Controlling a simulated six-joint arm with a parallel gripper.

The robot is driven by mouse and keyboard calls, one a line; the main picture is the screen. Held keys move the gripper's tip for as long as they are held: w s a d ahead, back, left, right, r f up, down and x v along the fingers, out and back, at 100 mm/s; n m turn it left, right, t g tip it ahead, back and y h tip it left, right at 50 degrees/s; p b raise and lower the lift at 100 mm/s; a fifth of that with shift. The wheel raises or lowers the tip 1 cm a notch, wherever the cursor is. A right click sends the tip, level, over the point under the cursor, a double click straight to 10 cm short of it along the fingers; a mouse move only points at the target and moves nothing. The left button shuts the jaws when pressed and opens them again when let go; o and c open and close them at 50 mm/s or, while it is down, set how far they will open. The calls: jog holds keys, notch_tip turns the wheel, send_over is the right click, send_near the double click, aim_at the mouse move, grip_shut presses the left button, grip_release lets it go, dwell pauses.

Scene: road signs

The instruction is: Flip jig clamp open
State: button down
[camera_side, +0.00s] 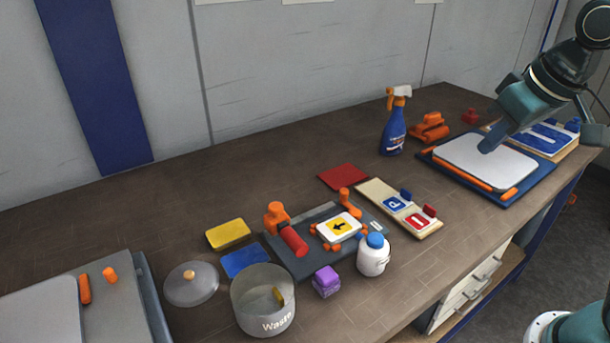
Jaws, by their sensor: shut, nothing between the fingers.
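The jig (313,262) is a dark grey plate in the middle of the bench. An orange clamp (277,214) with a red cylindrical handle (294,241) stands at its left side, the handle slanting down toward the front. A second orange post (350,203) stands at the jig's back right. A white plate with a yellow black-arrow sign (339,227) sits among small orange stops on the jig. My gripper (486,149) is shut and empty, far to the right of the jig, over a white panel (470,165). Whether it touches the panel is unclear.
A white bottle (373,258), purple block (326,281) and waste pot (263,311) stand close around the jig. A sign holder (432,228) lies to its right. A blue spray bottle (394,130) and orange fixture (430,128) stand farther back. The back left bench is clear.

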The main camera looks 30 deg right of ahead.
aim_at(350, 203)
jog(key=w+a+f+m+g+h, duration=0.1)
jog(key=w+a, duration=0.2)
jog(key=w, duration=0.5)
jog(key=w+a+f+h, duration=0.1)
jog(key=w+a+f, duration=0.15)
jog(key=w, duration=0.55)
jog(key=w+a+f+m+h, duration=0.1)
jog(key=w+a+f+h, duration=0.1)
jog(key=w+a+f, duration=0.6)
jog(key=shift+w+a+f+g+h, duration=0.3)
jog(key=shift+a+f, duration=0.65)
jog(key=shift+a, duration=0.9)
jog(key=shift+s+f, duration=0.1)
jog(key=shift+f, duration=0.05)
jog(key=x, duration=0.9)
jog(key=shift+d, duration=0.15)
jog(key=d, duration=0.1)
jog(key=d+f, duration=0.1)
jog(key=shift+s+d, duration=0.1)
jog(key=shift+d, duration=0.25)
jog(key=shift+s+d+f, duration=0.1)
jog(key=shift+d+f, duration=0.1)
jog(key=shift+d, duration=0.5)
